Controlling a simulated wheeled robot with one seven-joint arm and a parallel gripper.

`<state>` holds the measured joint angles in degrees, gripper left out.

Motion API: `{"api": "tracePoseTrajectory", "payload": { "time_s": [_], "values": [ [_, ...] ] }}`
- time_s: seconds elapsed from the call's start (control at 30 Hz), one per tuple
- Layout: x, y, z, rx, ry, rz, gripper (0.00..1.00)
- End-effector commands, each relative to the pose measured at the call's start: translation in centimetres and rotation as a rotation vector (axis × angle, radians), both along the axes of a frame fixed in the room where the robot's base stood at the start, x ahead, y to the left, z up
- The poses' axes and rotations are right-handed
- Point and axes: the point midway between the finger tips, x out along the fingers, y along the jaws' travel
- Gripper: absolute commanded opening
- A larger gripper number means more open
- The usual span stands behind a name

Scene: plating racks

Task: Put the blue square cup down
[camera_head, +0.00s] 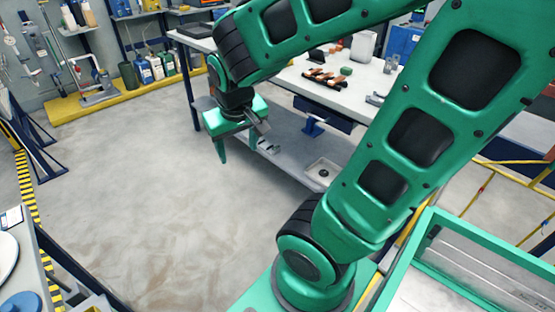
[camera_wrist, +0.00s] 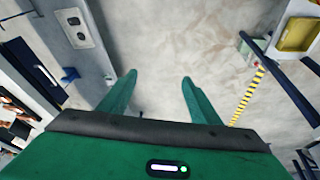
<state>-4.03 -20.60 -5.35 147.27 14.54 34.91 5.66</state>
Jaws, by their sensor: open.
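My gripper (camera_head: 238,145) hangs over the open floor, in front of the long workbench at the back. In the wrist view its two green fingers (camera_wrist: 159,80) are spread apart. Nothing is between them, only bare floor shows beyond. I cannot make out a blue square cup in either view. A blue round item (camera_head: 21,303) is cut off by the lower left edge of the head view, and its full shape is hidden.
The white-topped workbench (camera_head: 370,82) holds several small items and has a lower shelf with a pale tray (camera_head: 323,171). A side table (camera_head: 30,262) with a white plate (camera_head: 7,254) stands at left. A green-rimmed bin (camera_head: 432,222) is at lower right. The middle floor is clear.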

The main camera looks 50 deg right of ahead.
Motion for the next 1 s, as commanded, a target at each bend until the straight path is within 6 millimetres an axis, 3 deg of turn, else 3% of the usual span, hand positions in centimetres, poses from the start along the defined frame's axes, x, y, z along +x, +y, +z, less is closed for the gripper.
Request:
{"api": "tracePoseTrajectory", "payload": {
  "time_s": [0.07,0.2,0.33,0.5,1.0],
  "values": [
    [-3.9,-2.3,0.3,0.051,0.075,-0.094,0.57],
    [-9.6,-3.7,0.8,0.144,0.185,-0.193,0.57],
    [-12.7,-3.8,1.2,0.205,0.242,-0.240,0.57],
    [-13.9,-3.5,1.4,0.230,0.265,-0.255,0.57],
    [-13.8,-3.5,1.4,0.229,0.266,-0.254,0.57]
  ]
}}
